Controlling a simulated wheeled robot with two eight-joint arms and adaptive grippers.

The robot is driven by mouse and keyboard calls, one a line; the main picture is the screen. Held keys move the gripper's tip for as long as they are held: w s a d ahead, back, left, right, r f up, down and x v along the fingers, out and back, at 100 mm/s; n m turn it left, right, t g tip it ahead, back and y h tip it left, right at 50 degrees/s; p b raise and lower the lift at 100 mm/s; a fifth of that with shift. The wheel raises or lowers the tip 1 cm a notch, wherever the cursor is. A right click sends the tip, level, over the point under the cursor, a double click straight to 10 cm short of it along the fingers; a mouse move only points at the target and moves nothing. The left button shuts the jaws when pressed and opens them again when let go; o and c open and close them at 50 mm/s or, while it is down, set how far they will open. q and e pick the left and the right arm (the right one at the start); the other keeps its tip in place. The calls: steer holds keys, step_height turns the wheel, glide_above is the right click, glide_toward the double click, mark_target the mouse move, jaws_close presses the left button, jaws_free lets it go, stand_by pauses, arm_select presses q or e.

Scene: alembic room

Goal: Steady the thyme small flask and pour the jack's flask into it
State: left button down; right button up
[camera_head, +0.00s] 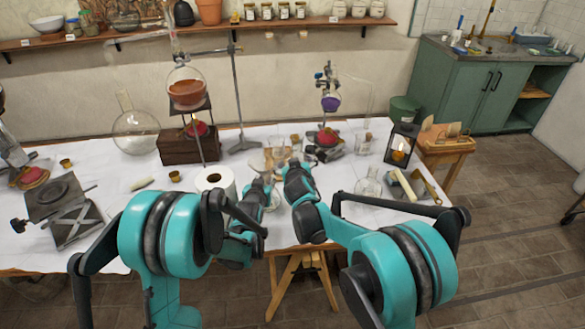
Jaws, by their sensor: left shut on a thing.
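My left gripper (264,180) is shut on clear glassware (272,158) near the table's front middle; the fingers largely hide it. My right gripper (297,168) is close beside it on the right, at the same glassware. Its fingertips are hidden, so I cannot tell whether it is open or shut. More clear glass shows low between the two grippers, and I cannot tell one flask from the other there. The lab jack (62,205) at the left has a dark ring on top and no flask on it.
A white paper roll (214,180) stands just left of my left gripper. A small clear flask (368,186) and a lantern (400,146) stand to the right. Behind are a round flask of brown liquid (187,88), a metal stand (240,110) and a large empty flask (136,130).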

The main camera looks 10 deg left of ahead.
stand_by(0.4)
arm_select(q)
steer(key=c, duration=1.1)
jaws_free()
steer(key=v, duration=1.2)
